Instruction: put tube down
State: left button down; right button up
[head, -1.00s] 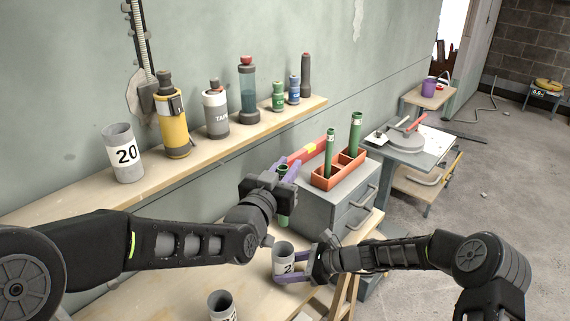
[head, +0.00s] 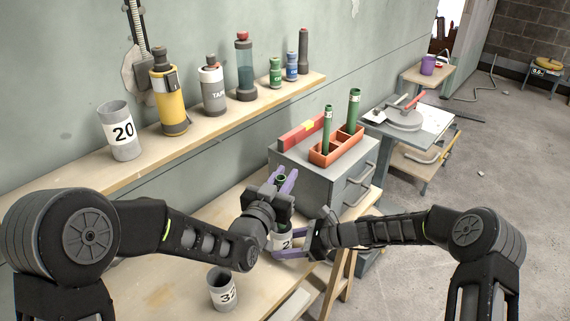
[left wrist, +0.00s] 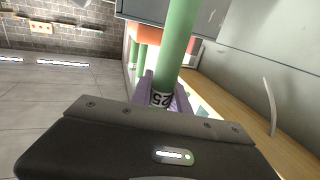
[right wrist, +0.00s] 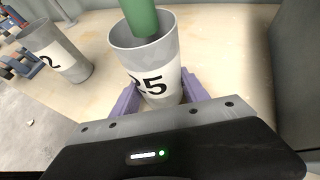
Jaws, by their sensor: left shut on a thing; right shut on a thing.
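My left gripper (head: 281,182) is shut on a green tube (head: 280,181). In the left wrist view the tube (left wrist: 176,45) has a white band marked 25 between the purple fingers (left wrist: 165,95). My right gripper (head: 294,245) is shut on a grey cup (head: 283,241) marked 25. In the right wrist view the tube's lower end (right wrist: 140,20) overlaps the mouth of the cup (right wrist: 150,62) and seems to be within its rim. How deep it sits is hidden. The cup stands on the wooden bench, partly behind my left gripper in the head view.
A cup marked 32 (head: 223,291) stands nearer on the bench. A cup marked 20 (head: 120,130) and several bottles line the wall shelf (head: 75,188). Behind my grippers, a grey drawer cabinet (head: 325,187) carries an orange bin (head: 322,160) with two green tubes.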

pick_arm(q)
jog(key=shift+f, duration=4.5)
jog(key=c, duration=1.2)
grip_release()
jog(key=shift+o, duration=0.2)
jog(key=v, duration=1)
